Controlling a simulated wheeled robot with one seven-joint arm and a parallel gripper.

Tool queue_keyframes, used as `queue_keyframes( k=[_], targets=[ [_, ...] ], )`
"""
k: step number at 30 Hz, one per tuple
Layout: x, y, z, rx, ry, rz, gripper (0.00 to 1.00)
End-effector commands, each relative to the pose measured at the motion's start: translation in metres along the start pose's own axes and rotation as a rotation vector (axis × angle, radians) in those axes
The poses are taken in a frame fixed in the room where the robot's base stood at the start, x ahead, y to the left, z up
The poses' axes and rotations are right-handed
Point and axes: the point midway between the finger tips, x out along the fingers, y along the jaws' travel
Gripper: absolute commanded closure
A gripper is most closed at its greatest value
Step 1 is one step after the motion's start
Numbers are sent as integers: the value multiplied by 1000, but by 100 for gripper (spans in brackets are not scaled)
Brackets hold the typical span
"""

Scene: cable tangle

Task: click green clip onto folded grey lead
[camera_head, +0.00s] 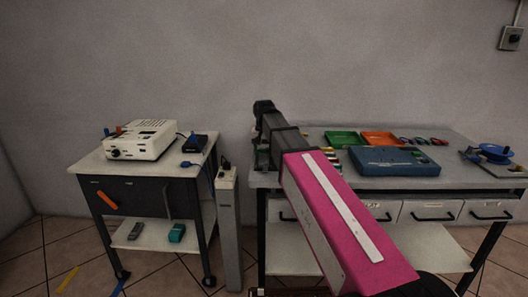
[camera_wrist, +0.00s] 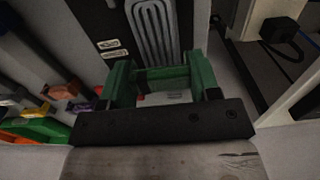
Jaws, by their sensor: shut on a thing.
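In the wrist view my gripper (camera_wrist: 160,84) shows as a dark crossbar with two green uprights. A green piece (camera_wrist: 163,72) spans between them, and the jaws are shut on it; it appears to be the green clip, though its shape is hard to make out against the like-coloured uprights. Beyond it a grey ribbed, looped bundle (camera_wrist: 155,30), apparently the folded grey lead, lies against a dark panel (camera_wrist: 96,22). The green piece sits just short of the loops in the picture; I cannot tell whether they touch.
A bench (camera_head: 452,180) at right holds a green tray (camera_head: 341,139), an orange tray (camera_head: 382,139), a blue case (camera_head: 393,161) and a blue reel (camera_head: 494,152). A cart (camera_head: 88,166) at left carries a cream device (camera_head: 141,140). A grey post (camera_head: 227,220) stands between them.

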Motion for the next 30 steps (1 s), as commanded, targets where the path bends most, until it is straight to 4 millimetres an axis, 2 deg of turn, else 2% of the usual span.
queue_keyframes(
  k=[30],
  targets=[
    [14, 0, 0, 0, 0, 0, 61]
  ],
)
